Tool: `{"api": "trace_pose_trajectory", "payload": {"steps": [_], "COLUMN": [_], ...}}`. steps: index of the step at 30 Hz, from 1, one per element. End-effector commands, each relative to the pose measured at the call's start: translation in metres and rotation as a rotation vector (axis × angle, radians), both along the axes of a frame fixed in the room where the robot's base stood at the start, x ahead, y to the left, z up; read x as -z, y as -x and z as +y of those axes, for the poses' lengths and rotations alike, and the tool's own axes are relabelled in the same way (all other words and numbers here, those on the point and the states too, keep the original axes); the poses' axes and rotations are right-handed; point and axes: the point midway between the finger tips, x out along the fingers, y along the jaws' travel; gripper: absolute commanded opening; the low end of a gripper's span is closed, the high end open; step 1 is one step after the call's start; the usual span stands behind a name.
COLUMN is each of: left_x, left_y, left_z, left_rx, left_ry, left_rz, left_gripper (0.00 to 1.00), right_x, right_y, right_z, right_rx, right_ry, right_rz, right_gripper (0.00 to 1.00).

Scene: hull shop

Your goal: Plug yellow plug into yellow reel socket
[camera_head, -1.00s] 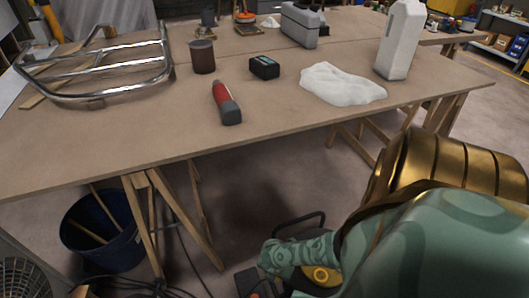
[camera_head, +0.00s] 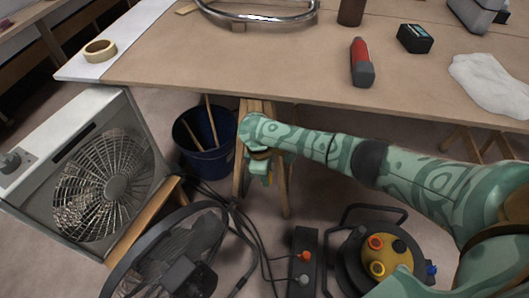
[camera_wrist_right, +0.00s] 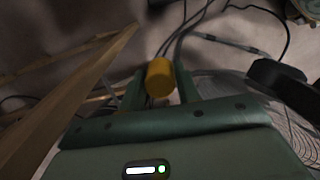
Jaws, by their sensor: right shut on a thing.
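The cable reel (camera_head: 347,262) stands on the floor at the lower right of the head view. Its yellowish top face carries an orange-red socket (camera_head: 375,243), a black socket (camera_head: 400,247) and the yellow socket (camera_head: 378,268). A blue plug (camera_head: 432,270) shows at its right side. My right gripper (camera_head: 265,178) is left of the reel, by the trestle leg under the table. In the wrist view the right gripper (camera_wrist_right: 160,90) is shut on the yellow plug (camera_wrist_right: 160,77), apart from the reel. My left gripper is not in view.
A power strip (camera_head: 303,262) with orange and grey plugs lies left of the reel. Loose cables, a blue bin (camera_head: 205,140), a trestle leg (camera_head: 245,170), a box fan (camera_head: 105,185) and a round fan (camera_head: 180,255) crowd the left. The table edge runs above my arm.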

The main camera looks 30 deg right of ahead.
Motion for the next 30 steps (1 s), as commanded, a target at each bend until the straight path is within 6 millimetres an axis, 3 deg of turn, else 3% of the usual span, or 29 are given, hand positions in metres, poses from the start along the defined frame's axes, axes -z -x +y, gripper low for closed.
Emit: {"api": "trace_pose_trajectory", "payload": {"steps": [5,11,17,21,30], "left_x": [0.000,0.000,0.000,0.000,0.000], "left_y": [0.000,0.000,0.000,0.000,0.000], "left_z": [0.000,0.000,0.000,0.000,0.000], "left_rx": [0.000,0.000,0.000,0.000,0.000], "left_ry": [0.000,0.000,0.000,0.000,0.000], "left_rz": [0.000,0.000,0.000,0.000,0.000], "left_gripper": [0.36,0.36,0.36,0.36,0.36], "right_x": [-0.061,-0.130,-0.194,-0.232,-0.277], "right_y": [-0.014,-0.005,0.030,0.066,0.129], "right_z": [0.029,0.057,0.073,0.072,0.052], "right_rx": [0.128,0.288,0.459,0.585,0.789], "right_ry": [0.002,0.003,0.003,0.002,0.000], "right_rz": [-0.008,-0.010,-0.009,-0.006,-0.003], "right_gripper": [0.12,0.12,0.12,0.12,0.12]}}
